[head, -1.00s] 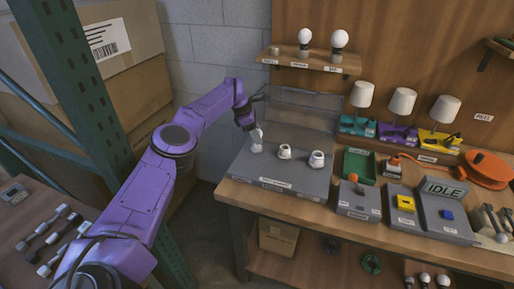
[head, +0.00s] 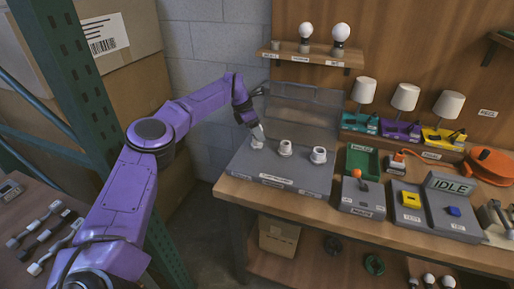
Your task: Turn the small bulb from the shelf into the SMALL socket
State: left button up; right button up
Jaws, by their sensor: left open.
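The grey socket board (head: 285,180) lies on the workbench with three white sockets in a row. My left gripper (head: 257,133) points down at the left socket (head: 257,143), the smallest-looking spot in the row, and is open. Its fingertips are right over or around that socket. The small bulb cannot be made out apart from the fingers and socket, so I cannot tell how it sits. The middle socket (head: 285,148) and right socket (head: 319,155) look empty. The wall shelf (head: 312,60) has two bulbs and an empty small holder (head: 276,46) at its left. My right gripper is not in view.
A clear raised cover (head: 305,102) stands behind the board. Three lamps (head: 405,97) stand at the back right. A green tray (head: 362,162), a box with an orange knob (head: 361,190) and an IDLE display (head: 450,185) are to the right. A green rack post stands at the left.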

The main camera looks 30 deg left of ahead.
pick_arm(q)
jog(key=shift+f+n+t+y+b, duration=0.1)
jog(key=shift+n+t+y+b, duration=0.45)
jog(key=shift+n+b, duration=1.7)
jog(key=shift+b, duration=0.7)
jog(key=shift+y+b, duration=0.35)
jog(key=shift+b, duration=0.2)
jog(key=shift+n+y+b, duration=0.4)
jog(key=shift+n+b, duration=0.85)
jog(key=n+y+b, duration=0.1)
jog(key=n+b, duration=0.1)
jog(key=n, duration=0.1)
jog(key=shift+n+y+b, duration=0.4)
jog(key=shift+n+b, duration=0.05)
jog(key=shift+n, duration=0.15)
